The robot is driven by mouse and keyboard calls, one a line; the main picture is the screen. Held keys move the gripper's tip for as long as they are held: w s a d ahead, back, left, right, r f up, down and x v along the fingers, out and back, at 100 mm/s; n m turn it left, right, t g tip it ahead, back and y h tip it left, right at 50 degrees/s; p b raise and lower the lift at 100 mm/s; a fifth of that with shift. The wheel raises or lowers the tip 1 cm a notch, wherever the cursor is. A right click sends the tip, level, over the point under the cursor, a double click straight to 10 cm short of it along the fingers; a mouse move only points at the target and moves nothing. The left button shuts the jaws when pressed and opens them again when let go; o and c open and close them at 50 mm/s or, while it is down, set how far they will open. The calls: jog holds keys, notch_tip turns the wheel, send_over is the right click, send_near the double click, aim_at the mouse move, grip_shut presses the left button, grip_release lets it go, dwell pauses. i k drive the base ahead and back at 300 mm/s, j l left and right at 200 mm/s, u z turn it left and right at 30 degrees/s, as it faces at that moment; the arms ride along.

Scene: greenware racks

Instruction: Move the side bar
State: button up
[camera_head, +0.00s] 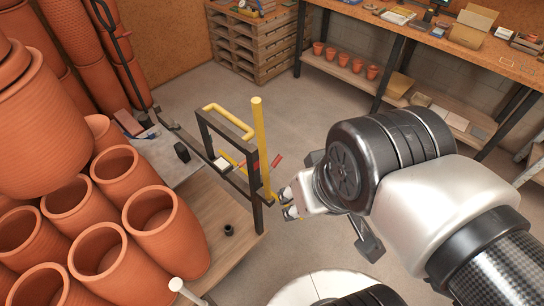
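A dark metal frame (204,127) stands upright at the edge of a wooden cart deck (232,205). A yellow handle (229,117) is fixed along its top. A tall yellow post (260,140) stands at its right end. Which of these parts is the side bar I cannot tell for sure. My gripper (287,204) is just right of the yellow post's lower end, pointing left at it. Whether the fingers touch the post is not clear, and their gap is too small to read. A small red piece (277,160) shows beside the post.
Several terracotta pots (165,225) crowd the left, with tall clay stacks behind. A long workbench (440,35) and wooden pallets (248,45) stand at the back. The grey floor (300,105) between cart and bench is clear.

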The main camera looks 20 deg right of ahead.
aim_at(256, 103)
jog(key=i+j+z, duration=0.15)
jog(key=z, duration=0.25)
jog(key=i+j+z, duration=0.2)
jog(key=z, duration=0.15)
